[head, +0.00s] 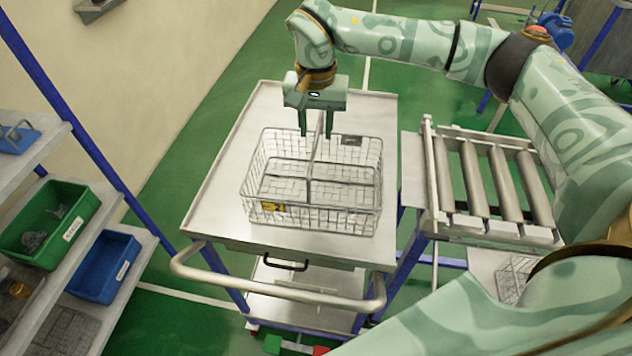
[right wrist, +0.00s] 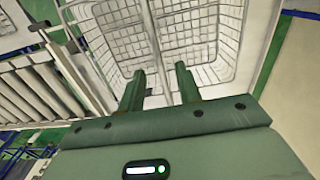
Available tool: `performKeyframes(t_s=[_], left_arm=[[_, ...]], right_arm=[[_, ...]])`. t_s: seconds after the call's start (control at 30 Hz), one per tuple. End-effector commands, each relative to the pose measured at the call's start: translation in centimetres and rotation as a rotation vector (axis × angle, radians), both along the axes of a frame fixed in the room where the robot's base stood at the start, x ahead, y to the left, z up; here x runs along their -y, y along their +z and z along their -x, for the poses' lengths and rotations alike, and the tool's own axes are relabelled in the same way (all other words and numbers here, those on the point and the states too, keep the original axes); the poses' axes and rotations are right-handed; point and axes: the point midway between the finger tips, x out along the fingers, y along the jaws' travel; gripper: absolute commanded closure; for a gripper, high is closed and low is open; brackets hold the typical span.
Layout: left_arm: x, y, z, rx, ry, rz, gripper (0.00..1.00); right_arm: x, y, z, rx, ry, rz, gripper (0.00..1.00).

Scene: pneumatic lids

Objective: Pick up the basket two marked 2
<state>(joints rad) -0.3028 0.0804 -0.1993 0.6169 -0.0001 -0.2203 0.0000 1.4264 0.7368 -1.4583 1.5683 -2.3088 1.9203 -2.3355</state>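The wire basket (head: 311,215) stands upright on the metal cart top. It has a yellow tag (head: 272,207) on its near side with a mark that looks like a 2. A wire divider with a raised middle runs across its inside. My right gripper (head: 316,135) points down over the far part of the basket, near the divider. Its two fingers are apart with nothing visible gripped between them. The right wrist view shows the open fingers (right wrist: 160,88) over the basket wires (right wrist: 196,40). I cannot tell whether the fingers touch the wires. My left gripper is not in view.
The cart top (head: 225,192) has bare room left of the basket, and a push handle (head: 280,294) at its near edge. A roller conveyor (head: 490,185) stands at the right. Shelves at the left hold a green bin (head: 45,222) and a blue bin (head: 103,265).

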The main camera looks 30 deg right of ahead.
Motion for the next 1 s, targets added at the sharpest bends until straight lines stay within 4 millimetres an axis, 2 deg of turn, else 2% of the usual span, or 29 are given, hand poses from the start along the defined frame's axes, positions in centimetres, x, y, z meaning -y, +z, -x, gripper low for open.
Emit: performKeyframes(t_s=[0.17, 0.43, 0.7, 0.73, 0.83, 0.87, 1.0], left_arm=[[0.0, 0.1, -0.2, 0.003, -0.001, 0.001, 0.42], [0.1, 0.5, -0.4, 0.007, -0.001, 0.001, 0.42], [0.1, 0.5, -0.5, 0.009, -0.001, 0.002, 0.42], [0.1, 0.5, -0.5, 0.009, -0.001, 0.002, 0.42], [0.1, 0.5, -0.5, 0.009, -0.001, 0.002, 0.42], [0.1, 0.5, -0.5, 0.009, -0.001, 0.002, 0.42], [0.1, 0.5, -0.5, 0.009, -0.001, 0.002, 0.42]], right_arm=[[0.0, -1.4, -0.1, 0.000, 0.000, -0.001, 0.66], [0.2, -5.5, -0.4, -0.001, 0.000, -0.002, 0.66], [0.3, -6.0, -0.5, 0.002, 0.000, -0.001, 0.66], [0.3, -6.0, -0.5, 0.002, 0.000, -0.001, 0.69], [0.3, -6.0, -0.5, 0.002, 0.000, -0.001, 0.96], [0.3, -6.0, -0.5, 0.002, 0.000, -0.001, 1.00], [0.3, -6.0, -0.5, 0.002, 0.000, -0.001, 1.00]])
